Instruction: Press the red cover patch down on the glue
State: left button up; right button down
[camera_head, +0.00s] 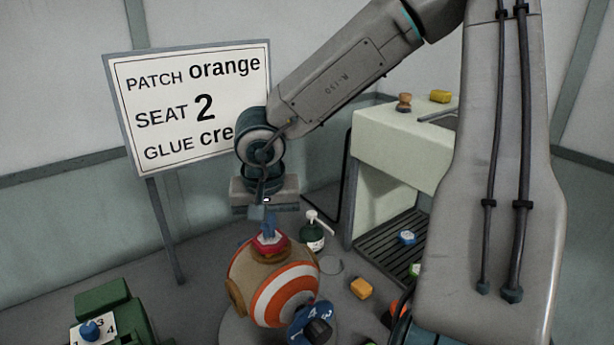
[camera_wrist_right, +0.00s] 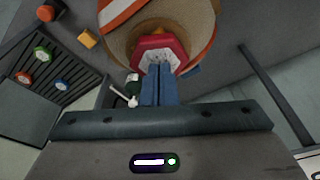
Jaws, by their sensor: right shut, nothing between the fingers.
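The red cover patch (camera_head: 269,244) lies on top of the orange-and-white striped ball (camera_head: 284,293). In the right wrist view the patch (camera_wrist_right: 163,40) shows a red rim and a pale marked face, and the ball (camera_wrist_right: 185,14) is around it. My right gripper (camera_head: 268,226) points down over the patch with its blue fingers shut and nothing between them. In the right wrist view its fingertips (camera_wrist_right: 158,67) overlap the near part of the patch face; I cannot tell whether they press on it. The glue is hidden. My left gripper is not in view.
A sign (camera_head: 190,90) reads patch orange, seat 2, glue "cre", partly covered by my arm. A dark pump bottle (camera_head: 312,235) stands close behind the ball. A blue numbered dial (camera_head: 310,326) is in front. A green box (camera_head: 105,310) with a knob is at left, a pale cabinet (camera_head: 395,165) at right.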

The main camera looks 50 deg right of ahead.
jog(key=shift+r+p, duration=0.55)
jog(key=shift+r, duration=0.15)
notch_tip(320, 180, up, 3)
jog(key=shift+f+p, duration=0.1)
jog(key=shift+p, duration=1)
jog(key=shift+r+p, duration=1.95)
jog(key=shift+r, duration=0.45)
